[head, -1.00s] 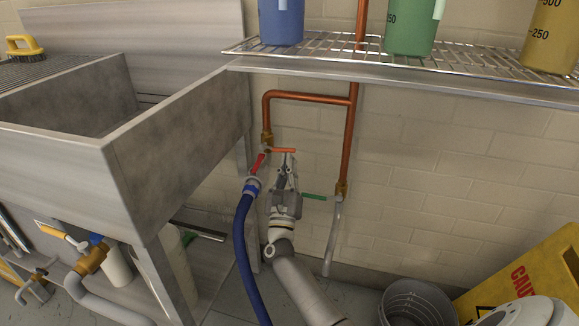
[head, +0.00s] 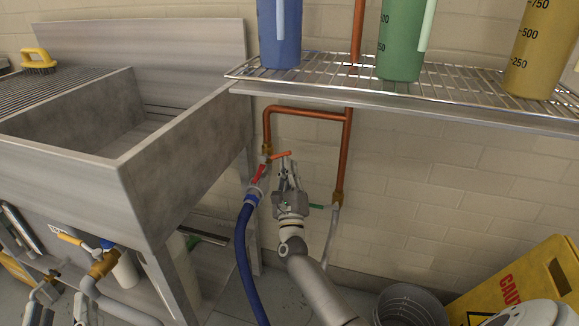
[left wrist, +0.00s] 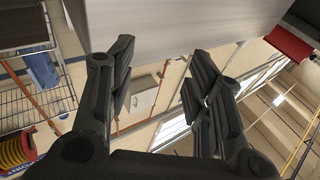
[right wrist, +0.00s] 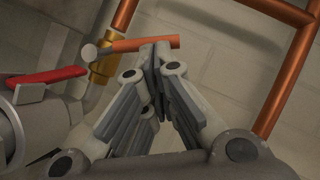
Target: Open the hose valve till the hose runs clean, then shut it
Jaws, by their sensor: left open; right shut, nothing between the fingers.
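A blue hose (head: 243,250) hangs from a metal fitting with a red lever (head: 259,173), below a copper branch pipe (head: 305,111). An orange lever (head: 281,155) sticks out sideways just above the red one; both also show in the right wrist view, orange (right wrist: 145,44) and red (right wrist: 45,77). My right gripper (head: 285,160) is shut and empty. Its fingertips (right wrist: 160,55) are right at the orange lever; whether they touch cannot be told. My left gripper (left wrist: 160,70) is open and empty; a grey surface is above it in its wrist view. The hose's free end is hidden.
A steel sink (head: 160,200) stands left of the hose, its leg close by. A green lever (head: 317,206) sits right of my right gripper. A grey bucket (head: 405,305) and yellow caution sign (head: 520,285) stand lower right.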

